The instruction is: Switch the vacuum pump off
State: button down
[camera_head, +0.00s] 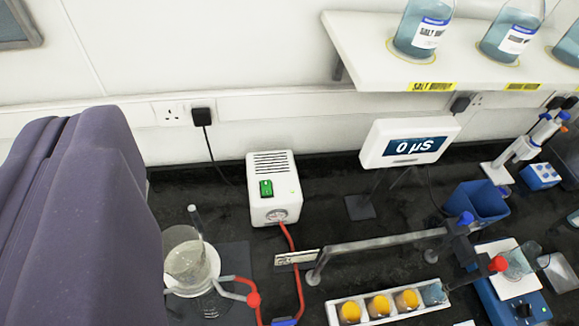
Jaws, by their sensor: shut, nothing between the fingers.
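The vacuum pump (286,171) is a white box with a slotted vent, standing on the dark bench near the back wall. A green rocker switch (266,188) sits on its front left; it looks lit, but which side is pressed is too small to tell. A round gauge (276,215) is low on its front, and a red hose (296,262) runs from there toward the front. A black cable (213,150) goes from behind the pump to a wall plug. My gripper's fingers are not in view; a large purple-grey part of my arm fills the left.
A clear glass vessel (191,254) stands left in front of the pump. A display reading 0 µS (410,142) stands to its right. A bottle shelf (350,42) overhangs the right.

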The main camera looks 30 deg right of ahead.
jog(key=shift+s, duration=0.15)
jog(key=m+g+p, duration=0.2)
jog(key=g+p, duration=0.9)
jog(key=p, duration=0.6)
send_over(268, 182)
jog(key=s, duration=0.5)
notch_tip(268, 182, down, 34)
jog(key=shift+s+a+f+h, duration=0.1)
jog(key=shift+a+f+h, duration=0.15)
jog(key=shift+a+h, duration=0.2)
jog(key=x, duration=0.4)
jog(key=b+x, duration=0.1)
jog(key=x, duration=0.3)
jog(key=s+x, duration=0.1)
jog(key=x, duration=0.4)
jog(key=shift+a+f+b, duration=0.1)
jog(key=shift+f+b, duration=0.1)
jog(key=shift+b, duration=0.15)
jog(key=shift+f, duration=0.45)
